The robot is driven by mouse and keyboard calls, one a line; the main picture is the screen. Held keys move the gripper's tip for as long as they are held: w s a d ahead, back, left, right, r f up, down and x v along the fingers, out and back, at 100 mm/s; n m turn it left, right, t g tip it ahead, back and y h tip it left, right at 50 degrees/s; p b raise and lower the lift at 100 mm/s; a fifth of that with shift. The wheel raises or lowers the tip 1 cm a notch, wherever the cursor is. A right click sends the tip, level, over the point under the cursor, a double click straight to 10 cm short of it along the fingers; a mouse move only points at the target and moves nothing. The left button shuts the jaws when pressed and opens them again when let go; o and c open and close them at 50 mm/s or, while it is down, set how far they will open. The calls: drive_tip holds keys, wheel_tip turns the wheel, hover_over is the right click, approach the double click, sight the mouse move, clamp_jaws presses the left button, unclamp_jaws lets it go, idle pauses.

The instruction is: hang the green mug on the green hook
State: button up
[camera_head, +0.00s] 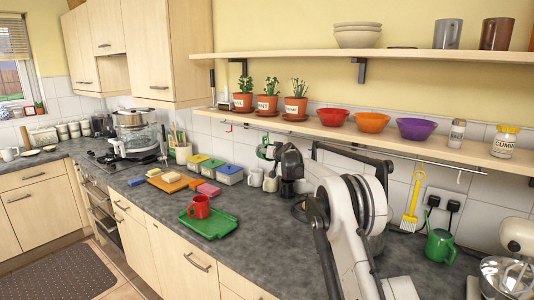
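A small green shape (265,152), which looks like the green mug, is up at the wall rail just left of my gripper (279,158). It is small and partly covered, so I cannot tell whether it hangs on a hook or is held. My black gripper is at the rail's height, below the lower shelf. Its fingers are too small and hidden to show whether they are open or shut. The green hook cannot be clearly made out; a reddish hook (228,127) shows farther left on the rail.
Pale mugs (254,178) stand on the counter below my gripper. A red mug (199,207) stands on a green tray (222,224). Potted plants (269,96) and bowls (372,122) line the shelf above. A green can (440,247) stands at right.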

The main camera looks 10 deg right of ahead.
idle(0.3)
drive_tip(key=o, duration=1.5)
drive_tip(key=shift+o, duration=0.2)
drive_tip(key=s+a+r+g+b, duration=0.1)
drive_tip(key=s+r, duration=0.1)
drive_tip(key=s, duration=1.2)
drive_tip(key=s+a+r+n+g+b, duration=0.1)
drive_tip(key=s+a+r+g+b, duration=0.15)
drive_tip(key=s, duration=1.25)
drive_tip(key=s+a+r+g+b, duration=0.1)
drive_tip(key=s+r, duration=0.2)
drive_tip(key=s, duration=1.1)
drive_tip(key=s+d+f+g+h+b, duration=0.1)
drive_tip(key=s+f, duration=0.5)
drive_tip(key=s, duration=0.5)
drive_tip(key=s+d+f+g+h+b, duration=0.1)
drive_tip(key=s+f, duration=0.5)
drive_tip(key=s, duration=0.6)
drive_tip(key=s+f+g+h+b, duration=0.1)
drive_tip(key=s+f, duration=0.5)
drive_tip(key=s, duration=0.6)
drive_tip(key=shift+s+d+f+b, duration=0.15)
drive_tip(key=shift+d+f+b, duration=0.2)
drive_tip(key=shift+d, duration=0.05)
